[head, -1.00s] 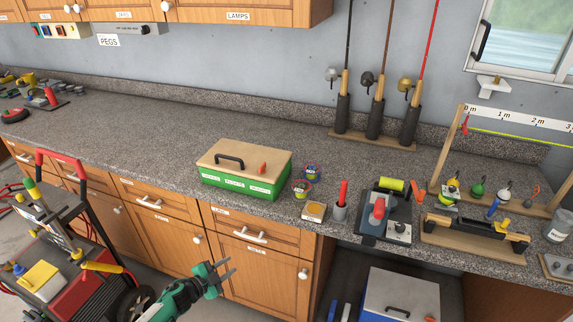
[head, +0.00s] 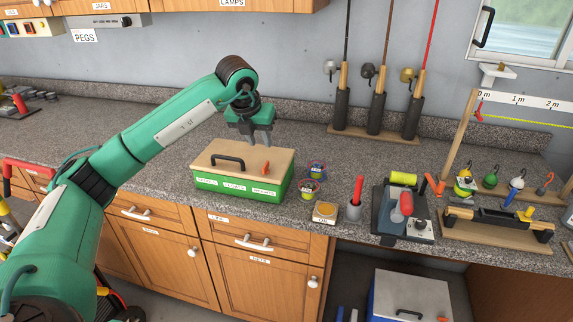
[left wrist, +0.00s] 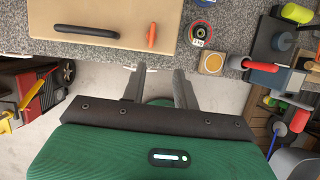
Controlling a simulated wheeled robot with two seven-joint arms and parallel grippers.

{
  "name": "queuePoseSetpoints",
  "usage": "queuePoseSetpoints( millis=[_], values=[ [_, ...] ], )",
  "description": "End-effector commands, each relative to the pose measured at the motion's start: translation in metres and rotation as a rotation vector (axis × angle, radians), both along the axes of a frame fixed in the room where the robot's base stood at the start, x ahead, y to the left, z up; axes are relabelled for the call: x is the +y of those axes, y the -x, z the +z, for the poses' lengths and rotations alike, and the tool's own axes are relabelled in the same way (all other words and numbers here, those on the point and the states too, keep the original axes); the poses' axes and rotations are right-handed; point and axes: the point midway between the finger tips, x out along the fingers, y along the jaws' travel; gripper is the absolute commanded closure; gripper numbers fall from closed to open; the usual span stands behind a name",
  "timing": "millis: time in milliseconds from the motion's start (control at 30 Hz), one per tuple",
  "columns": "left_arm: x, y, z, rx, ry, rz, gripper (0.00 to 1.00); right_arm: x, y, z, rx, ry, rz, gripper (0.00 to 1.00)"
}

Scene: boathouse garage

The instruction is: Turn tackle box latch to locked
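The tackle box (head: 212,182) is green with a tan wooden lid and stands closed on the counter. Its black handle (head: 228,162) and the small orange latch (head: 266,168) are on the lid. The latch also shows in the left wrist view (left wrist: 151,36), above and between the fingertips in the picture. My left gripper (head: 261,146) points down, raised above the box and apart from the latch. In the left wrist view its two fingers (left wrist: 158,80) are spread with nothing between them. My right gripper is not in view.
A rod rack (head: 372,138) stands behind. The counter left of the box (head: 100,125) is mostly clear.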

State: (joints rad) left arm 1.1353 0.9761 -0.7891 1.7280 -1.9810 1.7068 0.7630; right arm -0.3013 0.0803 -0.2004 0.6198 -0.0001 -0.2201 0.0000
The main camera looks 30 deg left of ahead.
Motion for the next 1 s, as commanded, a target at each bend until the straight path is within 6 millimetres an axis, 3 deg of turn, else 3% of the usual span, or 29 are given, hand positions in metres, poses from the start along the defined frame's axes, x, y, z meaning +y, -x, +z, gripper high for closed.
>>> queuePoseSetpoints(
  millis=[133,267,700,1000],
  values=[
    [0.014,0.006,0.012,-0.016,-0.069,0.038,0.7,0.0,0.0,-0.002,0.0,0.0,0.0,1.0],
    [0.016,0.003,0.004,-0.015,-0.074,0.042,0.7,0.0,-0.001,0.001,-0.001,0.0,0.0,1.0],
    [0.023,-0.03,-0.077,-0.013,-0.07,0.041,0.7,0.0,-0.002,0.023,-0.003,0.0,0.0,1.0],
    [0.026,-0.044,-0.11,-0.017,-0.07,0.039,0.7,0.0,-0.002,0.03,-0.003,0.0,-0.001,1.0]
  ],
)
